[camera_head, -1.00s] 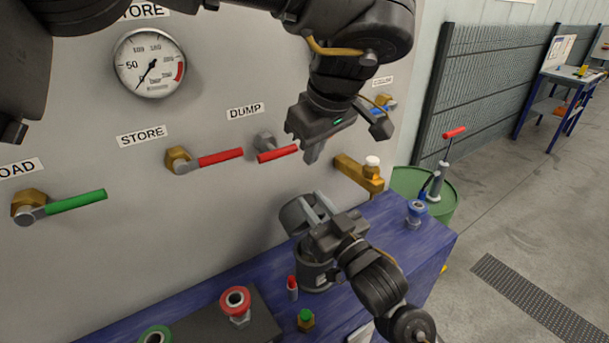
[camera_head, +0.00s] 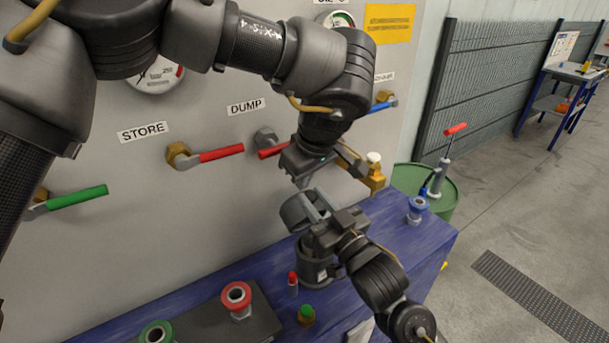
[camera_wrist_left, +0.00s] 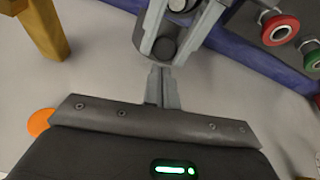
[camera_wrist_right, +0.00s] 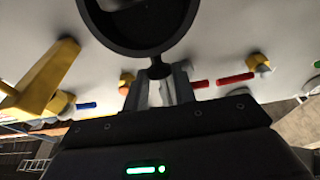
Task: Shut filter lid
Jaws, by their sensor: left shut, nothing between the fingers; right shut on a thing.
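The filter body (camera_head: 316,272) is a dark grey cylinder standing on the blue bench, partly hidden by my right arm. The filter lid (camera_head: 296,213) is a round grey cap, raised and tilted above the body. My right gripper (camera_head: 313,204) is shut on the lid, its fingers pointing up and left. In the right wrist view the lid (camera_wrist_right: 140,45) is a dark round cup, with its stub between the fingers (camera_wrist_right: 160,85). My left gripper (camera_head: 303,184) is shut and empty just above the lid, fingers down. The left wrist view shows its closed fingers (camera_wrist_left: 162,85) close to the right gripper.
The grey panel behind carries red-handled valves (camera_head: 220,153) and a brass fitting (camera_head: 372,177).

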